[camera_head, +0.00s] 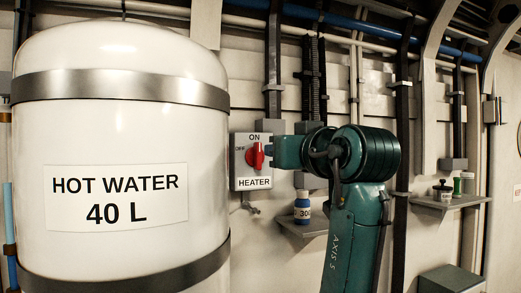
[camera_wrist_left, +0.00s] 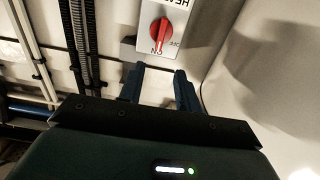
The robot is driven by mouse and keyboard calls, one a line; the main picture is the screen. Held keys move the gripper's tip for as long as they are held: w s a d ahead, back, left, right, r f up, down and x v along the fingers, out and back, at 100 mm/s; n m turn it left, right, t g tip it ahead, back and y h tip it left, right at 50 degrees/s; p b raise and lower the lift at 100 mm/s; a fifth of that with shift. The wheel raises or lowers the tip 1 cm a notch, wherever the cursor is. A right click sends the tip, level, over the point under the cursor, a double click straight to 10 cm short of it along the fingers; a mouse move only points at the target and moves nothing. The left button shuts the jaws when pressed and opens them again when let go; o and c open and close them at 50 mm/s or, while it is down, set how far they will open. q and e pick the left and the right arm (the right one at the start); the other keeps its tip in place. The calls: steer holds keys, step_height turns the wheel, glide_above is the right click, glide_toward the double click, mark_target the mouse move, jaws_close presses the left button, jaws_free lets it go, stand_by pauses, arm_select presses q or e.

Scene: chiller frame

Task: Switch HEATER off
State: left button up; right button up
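The HEATER switch box (camera_head: 238,170) is a light grey plate on the wall with a red rotary knob (camera_head: 256,156). ON is printed above the knob, OFF to its left and HEATER below. In the left wrist view the box is upside down, with the knob (camera_wrist_left: 159,32) roughly upright and its lower end by ON. My left gripper (camera_wrist_left: 159,73) has two dark fingers, apart and empty, short of the box and not touching the knob. In the head view my green arm stands just right of the box, and its fingers cannot be made out. My right gripper is not in view.
A large white hot water tank (camera_head: 120,140) stands close left of the box. A blue bottle with a white label (camera_head: 302,208) is on a small shelf below right of it. Cables and pipes run along the wall. Another shelf (camera_head: 447,203) holds small containers at right.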

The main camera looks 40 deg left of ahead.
mark_target(260, 149)
arm_select(q)
steer(key=p+x, duration=0.3)
steer(key=x, duration=0.8)
steer(key=shift+w+a, duration=0.25)
steer(key=shift+a, duration=0.05)
jaws_close()
